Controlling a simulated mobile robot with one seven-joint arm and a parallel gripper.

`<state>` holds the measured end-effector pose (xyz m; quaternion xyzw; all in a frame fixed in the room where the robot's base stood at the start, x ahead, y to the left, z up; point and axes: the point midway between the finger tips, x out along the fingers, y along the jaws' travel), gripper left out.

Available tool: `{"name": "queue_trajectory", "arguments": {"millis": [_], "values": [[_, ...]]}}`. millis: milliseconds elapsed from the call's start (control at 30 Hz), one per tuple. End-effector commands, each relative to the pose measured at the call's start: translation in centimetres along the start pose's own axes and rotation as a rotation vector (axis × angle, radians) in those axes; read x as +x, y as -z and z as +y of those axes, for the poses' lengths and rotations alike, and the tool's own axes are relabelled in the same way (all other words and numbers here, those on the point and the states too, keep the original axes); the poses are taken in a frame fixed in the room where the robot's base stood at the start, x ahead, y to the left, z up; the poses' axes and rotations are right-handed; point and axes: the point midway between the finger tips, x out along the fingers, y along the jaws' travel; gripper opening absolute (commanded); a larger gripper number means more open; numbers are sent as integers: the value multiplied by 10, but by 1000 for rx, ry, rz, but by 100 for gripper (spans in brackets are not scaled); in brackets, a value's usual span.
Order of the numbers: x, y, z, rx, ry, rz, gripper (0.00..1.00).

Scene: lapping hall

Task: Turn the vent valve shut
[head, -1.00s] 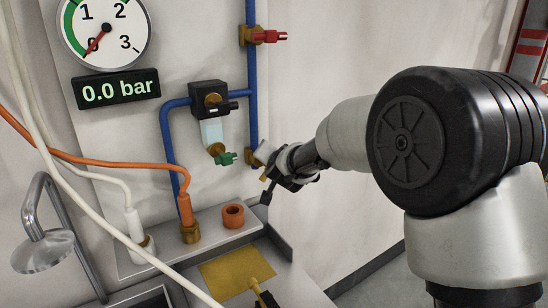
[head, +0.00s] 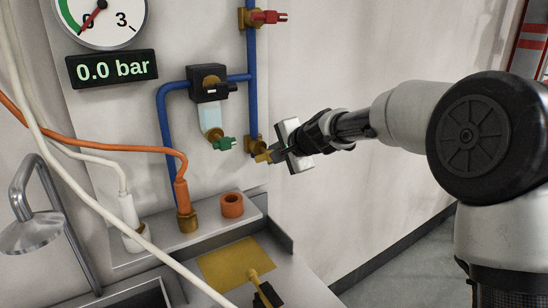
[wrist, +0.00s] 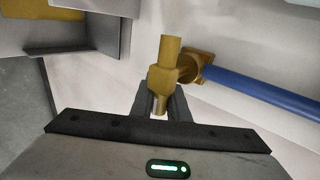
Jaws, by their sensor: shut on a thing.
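A brass valve (head: 254,143) sits at the lower end of the blue wall pipe. I take it to be the vent valve, as no label shows. Its yellow handle (head: 262,157) sticks out toward my gripper (head: 274,155). In the wrist view the handle (wrist: 166,62) stands between the two fingers of my gripper (wrist: 162,90), which is shut on it. The brass body (wrist: 197,65) and blue pipe lie just right of the fingers there. The pressure gauge (head: 101,22) is cut off at the top; the display (head: 112,68) reads 0.0 bar.
A red-handled valve (head: 264,17) is higher on the pipe. A filter unit (head: 209,84) with a green tap (head: 223,143) is close left of my gripper. Below are an orange hose (head: 180,190), an orange ring (head: 232,205) and a yellow plate (head: 225,262).

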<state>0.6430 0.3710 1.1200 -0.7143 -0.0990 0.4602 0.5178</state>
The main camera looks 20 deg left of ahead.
Motion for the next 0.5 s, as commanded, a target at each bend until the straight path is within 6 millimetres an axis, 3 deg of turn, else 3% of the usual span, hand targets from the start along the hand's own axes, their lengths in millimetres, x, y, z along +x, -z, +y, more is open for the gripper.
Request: {"name": "queue_trajectory", "arguments": {"millis": [500], "values": [[1,-2,1,48,-1,-33,0]]}}
